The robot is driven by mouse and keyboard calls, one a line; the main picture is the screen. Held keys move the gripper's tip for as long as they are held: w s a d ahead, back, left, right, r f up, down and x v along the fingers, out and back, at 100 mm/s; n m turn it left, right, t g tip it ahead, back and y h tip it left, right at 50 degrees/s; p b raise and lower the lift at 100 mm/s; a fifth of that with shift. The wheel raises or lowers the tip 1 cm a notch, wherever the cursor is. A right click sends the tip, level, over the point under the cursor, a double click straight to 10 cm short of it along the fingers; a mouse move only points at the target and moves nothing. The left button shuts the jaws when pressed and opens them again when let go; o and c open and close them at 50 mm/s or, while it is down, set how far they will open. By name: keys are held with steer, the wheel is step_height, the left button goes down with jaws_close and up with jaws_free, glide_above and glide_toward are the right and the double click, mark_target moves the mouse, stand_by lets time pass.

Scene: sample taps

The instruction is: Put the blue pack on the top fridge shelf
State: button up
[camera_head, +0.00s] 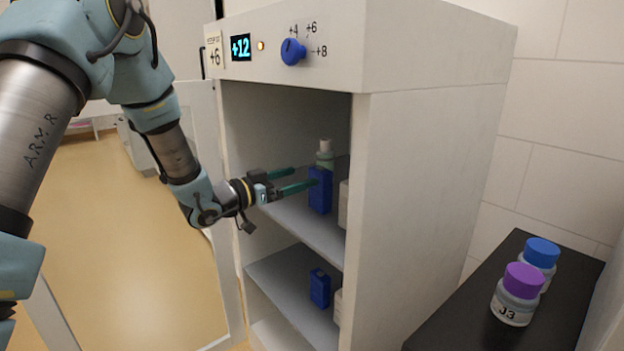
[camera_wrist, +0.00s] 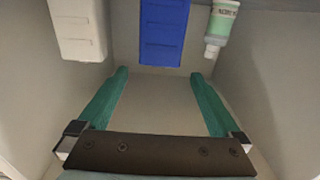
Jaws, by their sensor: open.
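A blue pack (camera_head: 320,191) stands upright on the upper fridge shelf (camera_head: 315,232). It also shows in the wrist view (camera_wrist: 164,30), top centre, just beyond my fingertips and lined up with the gap between them. A second, smaller-looking blue pack (camera_head: 320,288) stands on the lower shelf (camera_head: 290,288). My gripper (camera_head: 303,177) is inside the upper compartment with its green fingers spread. In the wrist view my gripper (camera_wrist: 160,73) is open and nothing sits between the fingers. I cannot tell for sure whether a fingertip touches the upper pack.
A green bottle (camera_head: 325,152) stands by the upper pack on one side, a white box (camera_head: 343,205) on the other. The fridge side wall (camera_head: 420,170) bounds the right. The fridge display reads +12, beside a blue knob (camera_head: 292,52). Capped jars (camera_head: 515,300) stand on a dark surface at right.

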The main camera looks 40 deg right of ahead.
steer(key=shift+w+a+b, duration=0.15)
steer(key=shift+a+b, duration=0.2)
steer(key=shift+a, duration=1.85)
steer(key=w+a+f+n+t+y, duration=0.2)
steer(key=w+a+n+t+y, duration=0.2)
steer(key=w+a, duration=0.45)
steer(key=w+a+f+n+t+y, duration=0.1)
steer(key=w+a+n+t+y, duration=0.4)
steer(key=a, duration=0.6)
steer(key=a+f+n+y, duration=0.3)
steer(key=a+y, duration=0.2)
steer(key=a, duration=0.9)
steer(key=s+a+f+n+g+y, duration=0.1)
steer(key=s+a+n+g+y, duration=0.2)
steer(key=s+a, duration=1)
steer(key=s+n+g, duration=0.2)
steer(key=s+g, duration=0.1)
steer(key=shift+a+y, duration=0.35)
steer(key=shift+y, duration=0.05)
